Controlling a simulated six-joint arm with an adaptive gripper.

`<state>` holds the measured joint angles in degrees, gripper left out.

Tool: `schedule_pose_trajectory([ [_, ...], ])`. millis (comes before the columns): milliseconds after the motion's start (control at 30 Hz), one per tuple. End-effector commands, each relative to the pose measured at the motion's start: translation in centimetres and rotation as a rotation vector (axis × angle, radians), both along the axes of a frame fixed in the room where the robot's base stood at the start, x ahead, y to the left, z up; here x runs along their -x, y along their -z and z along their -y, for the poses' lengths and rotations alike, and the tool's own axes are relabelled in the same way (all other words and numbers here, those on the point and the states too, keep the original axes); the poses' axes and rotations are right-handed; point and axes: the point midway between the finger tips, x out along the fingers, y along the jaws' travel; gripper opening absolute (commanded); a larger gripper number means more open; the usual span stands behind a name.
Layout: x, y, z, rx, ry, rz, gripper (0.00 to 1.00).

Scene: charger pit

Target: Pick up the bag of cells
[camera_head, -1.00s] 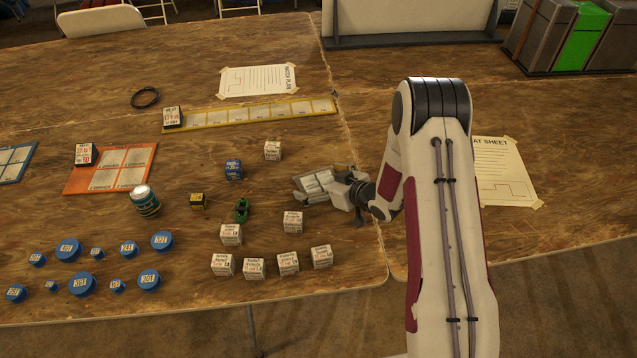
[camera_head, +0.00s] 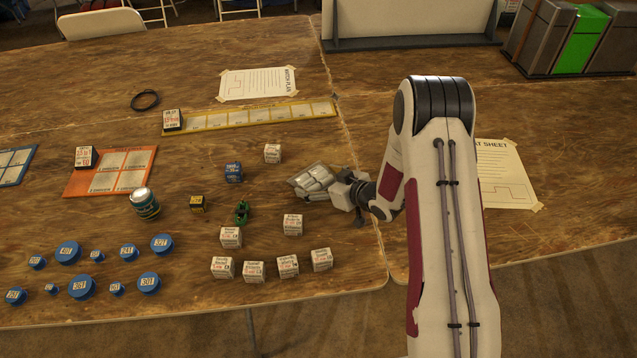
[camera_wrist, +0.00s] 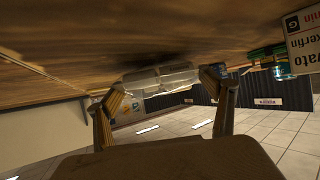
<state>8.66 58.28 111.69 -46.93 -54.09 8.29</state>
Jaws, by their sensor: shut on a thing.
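The bag of cells (camera_head: 311,181) is a pale, see-through pouch with several silvery cylinders in it. It is at the middle of the table, right of the green item and the blue box. My gripper (camera_head: 339,190) reaches it from the right and is shut on its right end. In the wrist view the bag (camera_wrist: 160,79) spans between the two fingertips of my gripper (camera_wrist: 163,84), with the table surface close to it. The bag looks tilted, and I cannot tell whether any of it touches the table.
A white box (camera_head: 292,224) stands just below the bag, with more white boxes (camera_head: 288,266) in front. A blue box (camera_head: 233,172), a green item (camera_head: 242,212) and a can (camera_head: 145,204) are left. A yellow-edged strip (camera_head: 250,116) lies behind. Bare wood lies right of the boxes.

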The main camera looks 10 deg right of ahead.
Motion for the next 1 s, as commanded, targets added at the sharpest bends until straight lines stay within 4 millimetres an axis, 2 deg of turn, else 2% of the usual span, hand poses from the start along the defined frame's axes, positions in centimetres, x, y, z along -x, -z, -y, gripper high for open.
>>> schedule_pose_trajectory([
  [600,-0.1,-7.0,0.0,-0.001,0.0,0.006,0.49],
  [800,-0.1,-8.4,0.0,-0.002,0.001,0.004,0.49],
  [1000,-0.1,-9.0,0.0,-0.003,0.0,0.004,0.49],
])
